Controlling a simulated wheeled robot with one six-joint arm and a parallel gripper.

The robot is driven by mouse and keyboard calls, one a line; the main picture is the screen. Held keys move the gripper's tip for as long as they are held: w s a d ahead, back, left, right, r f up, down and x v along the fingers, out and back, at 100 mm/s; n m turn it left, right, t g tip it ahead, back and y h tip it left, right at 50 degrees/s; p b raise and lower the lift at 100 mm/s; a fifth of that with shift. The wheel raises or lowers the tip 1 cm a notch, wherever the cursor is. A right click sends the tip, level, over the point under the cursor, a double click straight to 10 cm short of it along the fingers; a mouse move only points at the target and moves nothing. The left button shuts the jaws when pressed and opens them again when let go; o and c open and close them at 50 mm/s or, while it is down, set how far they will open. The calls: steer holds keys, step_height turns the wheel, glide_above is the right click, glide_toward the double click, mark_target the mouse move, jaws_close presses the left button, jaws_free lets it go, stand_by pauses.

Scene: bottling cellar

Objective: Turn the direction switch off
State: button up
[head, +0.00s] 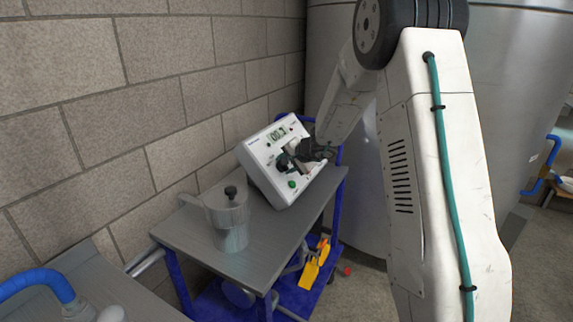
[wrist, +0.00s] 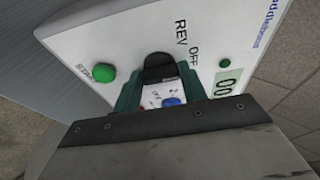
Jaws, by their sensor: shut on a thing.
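The white control box (head: 270,150) stands on the grey cart top, its sloped front panel facing my arm. My gripper (head: 297,158) is at the panel. In the wrist view, the two dark green fingers (wrist: 160,88) are shut on the black knob of the direction switch (wrist: 159,67), close to the printed words REV and OFF. The fingers hide part of the knob, and I cannot tell exactly where it points. A green button (wrist: 103,72) is left of the knob, and a blue button (wrist: 171,101) shows between the fingers.
A stone block wall (head: 130,100) is behind and a large steel tank (head: 365,190) at the right. Orange-yellow tools (head: 312,270) are below.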

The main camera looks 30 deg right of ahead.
stand_by(0.3)
steer(key=o, duration=1)
steer(key=shift+s, duration=0.1)
steer(key=v, duration=0.7)
steer(key=shift+s+d+r, duration=0.1)
steer(key=shift+s+r, duration=0.1)
steer(key=shift+s, duration=0.05)
